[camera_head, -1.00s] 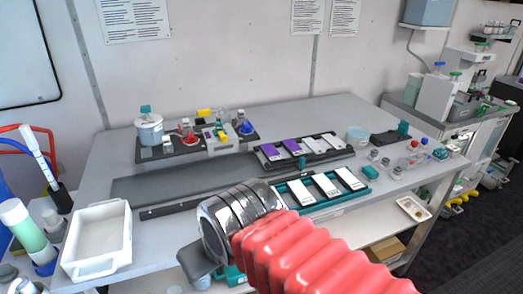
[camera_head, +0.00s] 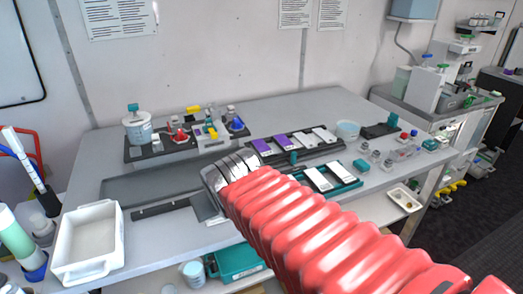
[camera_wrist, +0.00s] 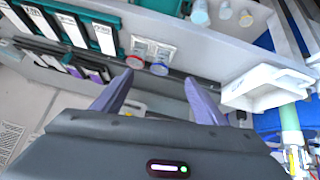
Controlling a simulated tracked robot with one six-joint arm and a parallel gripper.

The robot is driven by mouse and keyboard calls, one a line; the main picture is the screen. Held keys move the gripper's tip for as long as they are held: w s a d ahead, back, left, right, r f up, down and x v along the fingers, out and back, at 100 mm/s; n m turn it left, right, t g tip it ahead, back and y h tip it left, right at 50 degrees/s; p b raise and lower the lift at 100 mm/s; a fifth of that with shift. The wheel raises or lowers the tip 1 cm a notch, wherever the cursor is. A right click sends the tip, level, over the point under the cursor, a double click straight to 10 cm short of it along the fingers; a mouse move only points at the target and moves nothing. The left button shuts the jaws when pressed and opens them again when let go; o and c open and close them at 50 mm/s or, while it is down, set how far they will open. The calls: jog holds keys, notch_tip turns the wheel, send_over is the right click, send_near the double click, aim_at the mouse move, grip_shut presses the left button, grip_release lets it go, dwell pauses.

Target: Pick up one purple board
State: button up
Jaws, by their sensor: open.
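Two purple boards (camera_head: 261,146) stand side by side at the left end of a black rack (camera_head: 337,146) on the bench, with pale boards to their right. In the head view my red-sleeved arm hides the fingers.
A teal rack (camera_head: 352,183) with white boards stands in front of the black rack, partly hidden by my arm. A black tray (camera_head: 180,148) with small bottles is behind left. A white bin (camera_head: 118,240) is at front left.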

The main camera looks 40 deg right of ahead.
jog(key=w+d+m+t+h, duration=0.1)
jog(key=w+d+h, duration=0.1)
jog(key=w+d, duration=0.5)
jog(key=w+d+m+t+h, duration=0.1)
jog(key=w+d, duration=0.2)
jog(key=d, duration=0.7)
jog(key=t+y, duration=0.1)
jog(key=t, duration=0.2)
send_near(272, 154)
jog(key=shift+n, duration=0.3)
jog(key=s+a+r, duration=0.2)
jog(key=r, duration=0.1)
jog(key=shift+a+r, duration=0.1)
jog(key=shift+a, duration=0.1)
jog(key=shift+s+d+f+y, duration=0.1)
jog(key=shift+d+f+y, duration=0.25)
jog(key=shift+f, duration=0.1)
jog(key=shift+t, duration=0.3)
jog(key=shift+x, duration=4.3)
jog(key=shift+f, duration=0.1)
